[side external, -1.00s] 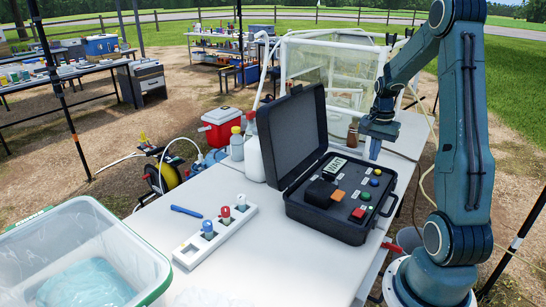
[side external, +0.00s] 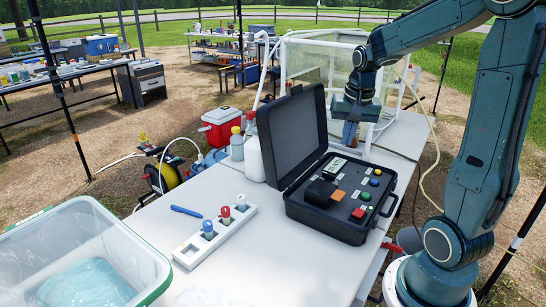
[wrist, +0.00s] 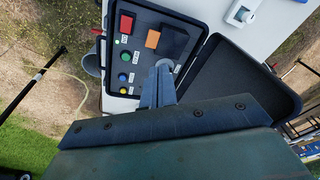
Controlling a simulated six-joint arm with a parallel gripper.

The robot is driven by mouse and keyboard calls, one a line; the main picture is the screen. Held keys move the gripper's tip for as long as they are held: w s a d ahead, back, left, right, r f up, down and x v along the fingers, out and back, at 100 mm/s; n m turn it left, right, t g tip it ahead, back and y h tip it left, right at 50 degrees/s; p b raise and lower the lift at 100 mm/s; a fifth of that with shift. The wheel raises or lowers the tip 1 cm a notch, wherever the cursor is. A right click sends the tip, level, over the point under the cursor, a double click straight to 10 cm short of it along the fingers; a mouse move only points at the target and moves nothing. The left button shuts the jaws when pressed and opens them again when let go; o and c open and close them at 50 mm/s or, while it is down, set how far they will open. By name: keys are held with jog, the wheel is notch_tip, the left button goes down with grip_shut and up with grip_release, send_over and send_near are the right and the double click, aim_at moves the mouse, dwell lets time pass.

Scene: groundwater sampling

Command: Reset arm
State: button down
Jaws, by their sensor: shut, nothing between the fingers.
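My gripper (side external: 350,132) is shut and empty. It points down above the table, just behind the right part of the open black case (side external: 328,232). In the wrist view my gripper's fingers (wrist: 160,80) show closed together, in front of the case's panel (wrist: 128,50). The panel carries a display, a dark block, an orange square and several coloured buttons. The case lid (side external: 290,130) stands open at its left. My gripper hides part of the clear-walled frame box behind it.
A white rack (side external: 185,255) with several coloured-cap vials and a blue tool (side external: 186,211) lie on the white table (side external: 270,265). A clear bin (side external: 150,262) is at the front left. A white-framed clear box (side external: 310,65) stands at the back.

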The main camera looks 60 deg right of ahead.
jog(key=s+a+r+n+t, duration=0.1)
jog(key=s+a+r+n, duration=0.1)
jog(key=a, duration=0.5)
jog(key=s+a+r+n+t, duration=0.1)
jog(key=s+a+n, duration=0.4)
jog(key=a+n, duration=0.1)
jog(key=s+a+r+n+t+y, duration=0.1)
jog(key=s+a+r+n+t, duration=0.1)
jog(key=a, duration=0.5)
jog(key=shift+s+a+r+n, duration=0.35)
jog(key=shift+s+n, duration=0.3)
jog(key=shift+n, duration=0.25)
dwell(1.8)
